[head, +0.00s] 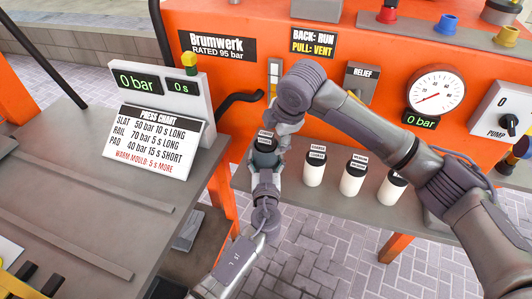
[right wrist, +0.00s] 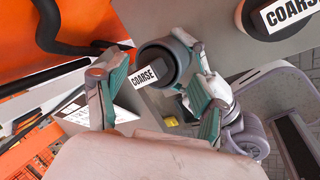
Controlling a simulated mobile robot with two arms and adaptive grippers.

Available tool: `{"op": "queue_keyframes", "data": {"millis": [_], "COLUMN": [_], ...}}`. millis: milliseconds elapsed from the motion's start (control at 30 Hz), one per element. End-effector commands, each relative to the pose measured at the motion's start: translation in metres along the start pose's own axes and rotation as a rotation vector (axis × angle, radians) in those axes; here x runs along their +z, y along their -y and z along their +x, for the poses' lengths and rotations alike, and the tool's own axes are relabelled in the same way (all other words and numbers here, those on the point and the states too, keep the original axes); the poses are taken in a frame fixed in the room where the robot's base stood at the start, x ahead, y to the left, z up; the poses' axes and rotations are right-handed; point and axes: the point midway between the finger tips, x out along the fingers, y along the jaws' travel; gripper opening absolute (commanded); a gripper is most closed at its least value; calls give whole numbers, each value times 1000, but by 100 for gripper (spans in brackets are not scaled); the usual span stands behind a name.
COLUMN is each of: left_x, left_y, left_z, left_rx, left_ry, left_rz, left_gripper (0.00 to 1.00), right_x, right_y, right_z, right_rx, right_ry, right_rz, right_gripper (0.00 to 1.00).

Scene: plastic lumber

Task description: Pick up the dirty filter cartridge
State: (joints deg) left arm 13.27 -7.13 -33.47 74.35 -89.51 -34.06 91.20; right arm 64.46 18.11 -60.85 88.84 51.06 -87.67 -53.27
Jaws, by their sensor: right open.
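White cartridges with black caps (head: 315,170) (head: 352,180) (head: 391,188) stand to the right on the shelf (head: 300,196). A press-chart panel (head: 155,140) and grey bench (head: 60,215) are at left.

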Motion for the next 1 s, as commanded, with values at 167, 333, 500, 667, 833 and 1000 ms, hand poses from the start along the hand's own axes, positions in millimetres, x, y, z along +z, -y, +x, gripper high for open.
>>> {"op": "queue_keyframes", "data": {"millis": [167,333,500,667,833,1000], "left_x": [0,0,1,0,0,0], "left_y": [0,0,0,0,0,0], "left_z": [0,0,0,0,0,0], "left_rx": [0,0,-1,-1,-1,-1], "left_ry": [1,1,1,1,1,1], "left_rz": [1,1,1,1,1,1], "left_gripper": [25,25,25,25,25,25], "right_x": [-25,-46,-64,-77,-86,-87], "right_y": [-3,-8,0,19,38,44], "right_z": [6,-5,-17,-26,-34,-37], "right_rx": [102,167,180,162,148,141], "right_ry": [189,399,612,775,885,933], "right_rz": [-428,-759,-955,-1008,-1000,-987], "right_gripper": [71,71,71,71,71,71]}}
